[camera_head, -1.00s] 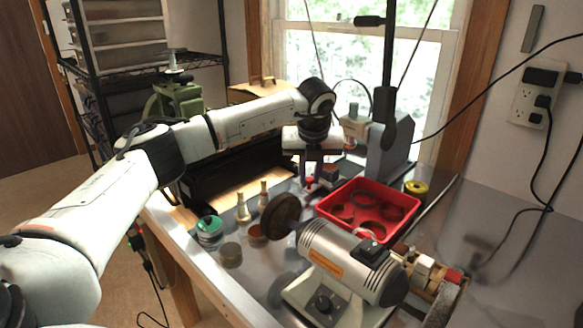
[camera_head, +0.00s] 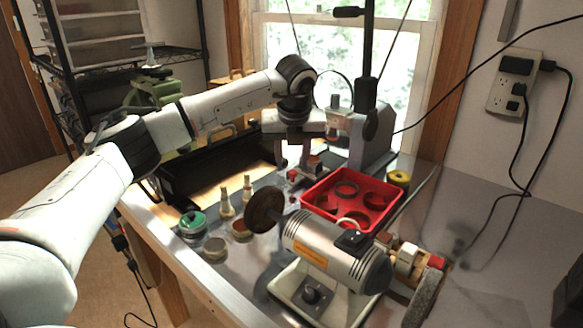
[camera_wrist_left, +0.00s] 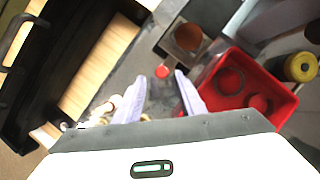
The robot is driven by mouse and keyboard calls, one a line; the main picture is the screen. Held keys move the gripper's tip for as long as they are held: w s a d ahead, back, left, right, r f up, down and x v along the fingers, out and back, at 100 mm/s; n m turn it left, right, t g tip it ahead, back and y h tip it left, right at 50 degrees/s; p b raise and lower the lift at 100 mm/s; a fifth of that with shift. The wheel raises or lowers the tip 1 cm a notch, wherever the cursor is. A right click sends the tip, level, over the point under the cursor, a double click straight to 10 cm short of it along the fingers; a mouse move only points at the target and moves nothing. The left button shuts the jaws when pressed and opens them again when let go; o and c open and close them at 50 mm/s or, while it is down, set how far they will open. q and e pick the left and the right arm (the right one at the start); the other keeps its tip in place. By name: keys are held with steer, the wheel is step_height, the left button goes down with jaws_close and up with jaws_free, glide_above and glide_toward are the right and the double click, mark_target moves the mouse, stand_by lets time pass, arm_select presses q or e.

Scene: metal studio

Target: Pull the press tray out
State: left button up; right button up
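The press (camera_head: 372,140) stands by the window as a grey upright with a pale front part. A small square metal piece with a brown round top (camera_wrist_left: 187,38), which looks like the press tray, sits at its foot; it is partly hidden by my gripper in the head view. A small red knob (camera_wrist_left: 162,72) is on its near side and shows in the head view too (camera_head: 292,175). My left gripper (camera_head: 293,163) points down over the knob, fingers apart and empty. In the wrist view the knob lies just beyond and between the fingertips (camera_wrist_left: 160,77); contact cannot be told.
A red bin (camera_head: 325,203) with dark rings is right of the gripper. A grinder (camera_head: 335,250) stands in front, with small bottles (camera_head: 226,203) and jars to its left. A black open case (camera_head: 215,165) is left. A yellow spool (camera_head: 398,180) is behind the bin.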

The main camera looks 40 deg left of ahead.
arm_select(q)
steer(key=v, duration=0.7)
steer(key=shift+r, duration=0.2)
steer(key=shift+s, duration=0.15)
